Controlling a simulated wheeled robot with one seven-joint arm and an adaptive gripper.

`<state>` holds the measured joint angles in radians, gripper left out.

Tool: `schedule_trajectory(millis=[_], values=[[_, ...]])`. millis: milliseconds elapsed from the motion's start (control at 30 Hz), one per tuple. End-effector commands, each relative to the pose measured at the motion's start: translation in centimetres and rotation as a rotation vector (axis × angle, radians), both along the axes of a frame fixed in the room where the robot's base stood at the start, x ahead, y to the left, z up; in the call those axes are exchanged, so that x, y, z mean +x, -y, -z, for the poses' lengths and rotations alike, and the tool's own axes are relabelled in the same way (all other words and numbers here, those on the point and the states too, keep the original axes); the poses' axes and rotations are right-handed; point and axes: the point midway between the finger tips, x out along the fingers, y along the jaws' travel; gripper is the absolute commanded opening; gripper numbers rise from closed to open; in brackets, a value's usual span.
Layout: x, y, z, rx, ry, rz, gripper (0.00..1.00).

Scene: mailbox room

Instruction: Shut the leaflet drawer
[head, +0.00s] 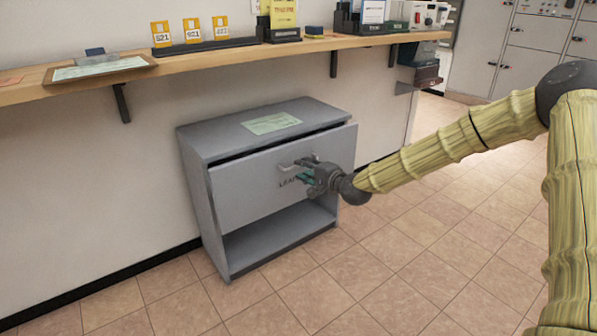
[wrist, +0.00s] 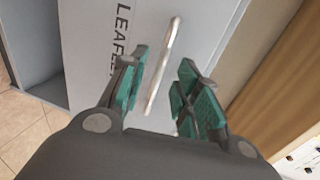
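The leaflet drawer (head: 245,185) is the upper part of a grey cabinet (head: 222,138) against the wall. Its front stands out a little from the cabinet, with a dark gap along its top edge. A metal bar handle (head: 290,164) is on the front, above lettering that is partly hidden. My gripper (head: 306,176) is at the drawer front by the handle. In the wrist view my gripper (wrist: 163,78) is open, with green-padded fingers apart. The handle (wrist: 163,65) shows between the fingers, closer to the left one; I cannot tell whether they touch.
Below the drawer is an open, empty shelf (head: 278,230). A pale green sheet (head: 271,123) lies on the cabinet top. A wooden counter (head: 210,64) with a clipboard and card holders runs above. The tiled floor (head: 400,270) in front is clear.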

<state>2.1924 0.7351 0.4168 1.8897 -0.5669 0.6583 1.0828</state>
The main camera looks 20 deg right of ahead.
Motion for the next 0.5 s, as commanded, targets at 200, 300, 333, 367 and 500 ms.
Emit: schedule_trajectory(millis=[200, 300, 333, 367, 500], values=[[2.7, -1.0, 0.8, -0.001, 0.001, 0.0, 0.32], [3.3, -1.3, 0.9, -0.001, 0.0, 0.0, 0.32], [3.5, -1.4, 0.9, -0.001, 0.0, -0.001, 0.32], [3.6, -1.4, 0.9, 0.0, 0.0, -0.001, 0.32], [3.9, -1.4, 0.8, 0.001, 0.0, 0.0, 0.32]])
